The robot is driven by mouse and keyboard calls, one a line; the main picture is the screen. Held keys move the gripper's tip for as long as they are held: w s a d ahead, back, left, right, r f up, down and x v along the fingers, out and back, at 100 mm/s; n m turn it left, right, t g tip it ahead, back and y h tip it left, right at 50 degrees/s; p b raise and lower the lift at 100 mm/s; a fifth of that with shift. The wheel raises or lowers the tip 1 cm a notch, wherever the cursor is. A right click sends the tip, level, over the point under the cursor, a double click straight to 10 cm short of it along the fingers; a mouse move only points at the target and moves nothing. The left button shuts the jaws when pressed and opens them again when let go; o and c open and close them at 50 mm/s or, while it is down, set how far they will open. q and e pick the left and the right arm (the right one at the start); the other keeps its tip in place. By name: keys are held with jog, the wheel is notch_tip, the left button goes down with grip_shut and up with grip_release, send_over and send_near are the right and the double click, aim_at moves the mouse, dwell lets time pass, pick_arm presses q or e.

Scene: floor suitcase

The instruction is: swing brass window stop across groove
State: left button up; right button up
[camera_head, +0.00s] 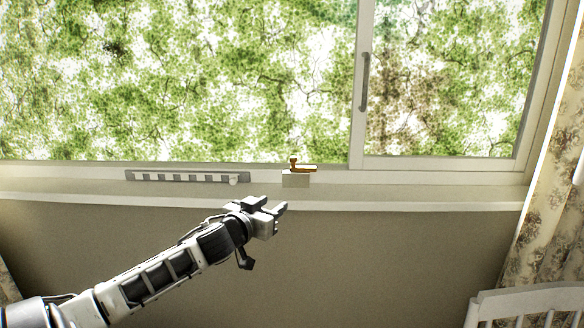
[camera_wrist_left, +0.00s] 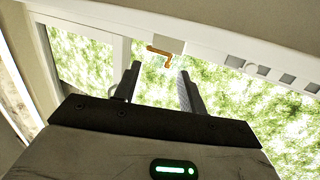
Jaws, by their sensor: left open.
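The brass window stop (camera_head: 304,168) sits on a small pale block (camera_head: 296,181) on the window sill. It has an upright knob at its left end and a flat arm pointing right along the window. In the left wrist view, the brass stop (camera_wrist_left: 161,55) shows just beyond and between the finger ends, with the pale block (camera_wrist_left: 169,45) behind it. My left gripper (camera_head: 281,211) is open and empty, in front of and below the stop, apart from it. The groove cannot be made out clearly. My right gripper is not in view.
A grey slotted strip (camera_head: 187,177) with a round white end lies on the sill left of the block. The sliding window pane with a dark handle (camera_head: 365,82) stands at right. A white chair back (camera_head: 525,298) is at lower right, by a floral curtain (camera_head: 548,205).

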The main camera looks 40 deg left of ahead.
pick_arm(q)
jog(key=a+r+t, duration=0.1)
jog(key=a+r, duration=0.2)
jog(key=r, duration=0.2)
jog(key=n+y, duration=0.1)
send_near(292, 159)
jog(key=x, duration=0.9)
jog(key=shift+w+a+p, duration=0.1)
jog(key=shift+w+p, duration=0.1)
jog(key=shift+p, duration=0.1)
grip_shut()
